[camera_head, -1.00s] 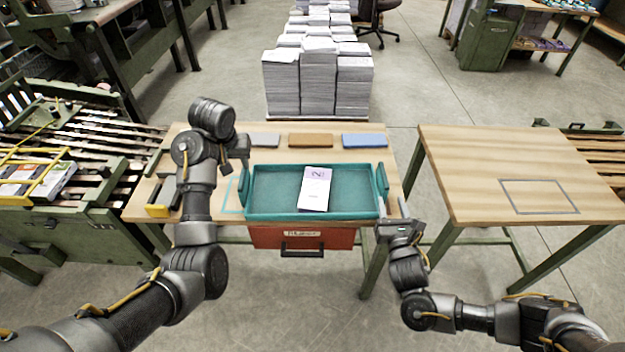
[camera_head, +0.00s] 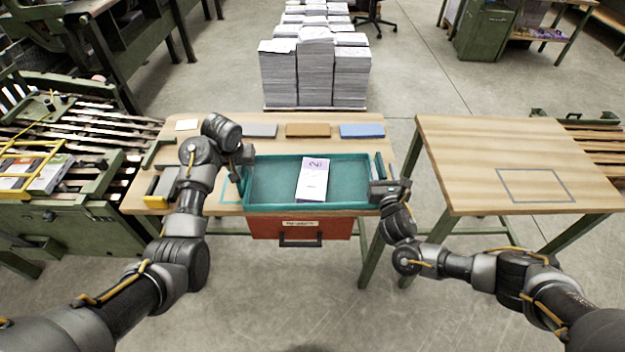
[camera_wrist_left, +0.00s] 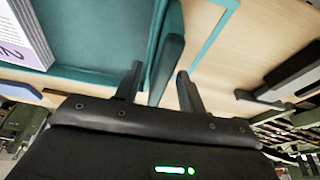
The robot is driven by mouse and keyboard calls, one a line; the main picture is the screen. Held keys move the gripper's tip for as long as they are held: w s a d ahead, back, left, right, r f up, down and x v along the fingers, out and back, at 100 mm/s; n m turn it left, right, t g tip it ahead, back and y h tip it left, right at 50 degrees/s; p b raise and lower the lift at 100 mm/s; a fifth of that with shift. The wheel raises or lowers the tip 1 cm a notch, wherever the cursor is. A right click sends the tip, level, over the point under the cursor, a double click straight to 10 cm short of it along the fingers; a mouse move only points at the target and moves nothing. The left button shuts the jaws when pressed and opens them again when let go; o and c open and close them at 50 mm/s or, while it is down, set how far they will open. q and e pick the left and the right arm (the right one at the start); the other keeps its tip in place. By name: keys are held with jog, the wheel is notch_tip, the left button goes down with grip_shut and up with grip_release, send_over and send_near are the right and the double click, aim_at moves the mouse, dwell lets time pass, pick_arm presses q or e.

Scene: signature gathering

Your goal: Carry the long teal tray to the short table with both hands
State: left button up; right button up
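The teal tray (camera_head: 270,206) lies on the wooden table in front of me, with a white printed stack of paper (camera_head: 313,178) in it. Its upright side handles are at the left and right ends. My left gripper (camera_head: 243,172) is at the left handle. In the left wrist view its two fingers (camera_wrist_left: 160,88) stand apart on either side of the teal handle (camera_wrist_left: 168,58), with gaps showing. My right gripper (camera_head: 384,172) is at the right handle, its fingers appearing spread around it; contact is unclear. A second wooden table (camera_head: 500,150) stands to the right, with a grey rectangle outline (camera_head: 535,200).
Grey, brown and blue blocks (camera_head: 362,131) lie along the back of the tray's table. A red drawer (camera_head: 300,228) hangs under its front edge. A gap separates the two tables. The right table's top is clear. Paper stacks (camera_head: 315,75) stand behind.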

pick_arm(q)
jog(key=shift+x, duration=0.8)
pick_arm(e)
jog(key=shift+w, duration=0.8)
pick_arm(q)
grip_shut()
pick_arm(e)
grip_shut()
jog(key=shift+r, duration=0.1)
